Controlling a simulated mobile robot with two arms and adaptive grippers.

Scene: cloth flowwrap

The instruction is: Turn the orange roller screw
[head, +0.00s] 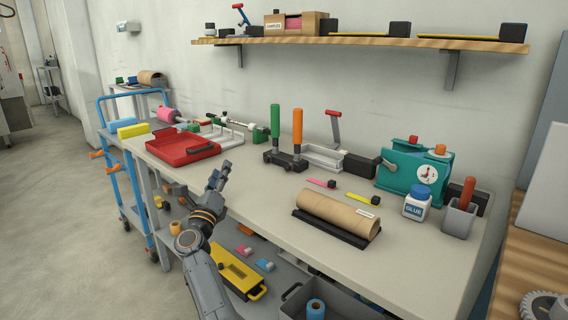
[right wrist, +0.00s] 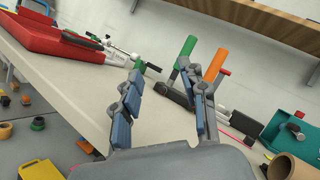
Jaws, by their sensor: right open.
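An orange upright handle (head: 297,128) stands beside a green one (head: 275,123) on a dark block (head: 286,160) near the back of the workbench. I take the orange one as the roller screw. In the right wrist view the orange handle (right wrist: 216,65) rises just beyond the right finger, with the green handle (right wrist: 186,50) to its left. My right gripper (head: 220,176) is open and empty at the bench's front edge, in front of and left of the block, apart from both handles. My left gripper is not in view.
A red tray (head: 183,150) lies on the bench to the left. A cardboard tube (head: 338,215) on a black base, a glue bottle (head: 417,203) and a teal machine (head: 404,172) stand to the right. The bench top (head: 255,185) before the block is clear.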

